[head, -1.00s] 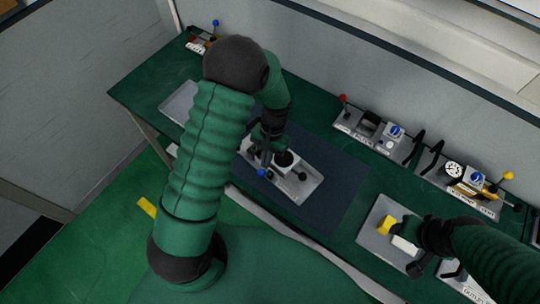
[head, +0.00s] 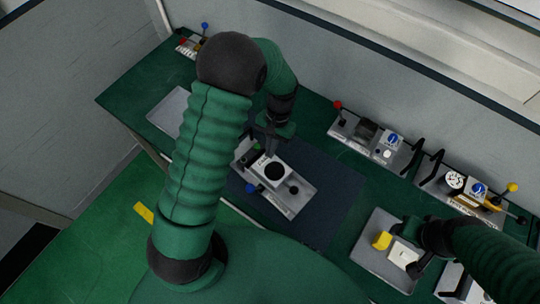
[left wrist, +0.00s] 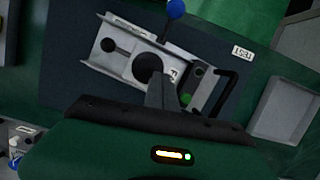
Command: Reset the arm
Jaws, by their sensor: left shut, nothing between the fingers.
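My left arm reaches in from the left in the head view. Its gripper (head: 270,143) is shut and empty, just above the back part of a grey device (head: 287,199) with a round black part, a black knob and a blue-ball lever (head: 250,188). In the left wrist view the shut fingers (left wrist: 157,92) stand in front of the same device (left wrist: 122,64), with the blue ball (left wrist: 175,9) beyond it. My right gripper (head: 412,250) is at the lower right, over a grey tray (head: 376,262). Its jaws are too unclear to read.
The device sits on a dark mat (head: 338,190) on the green table (head: 130,98). The tray holds a yellow piece (head: 382,241) and a white block (head: 402,254). Control panels (head: 375,140) line the back. An empty grey plate (head: 170,109) lies at the left.

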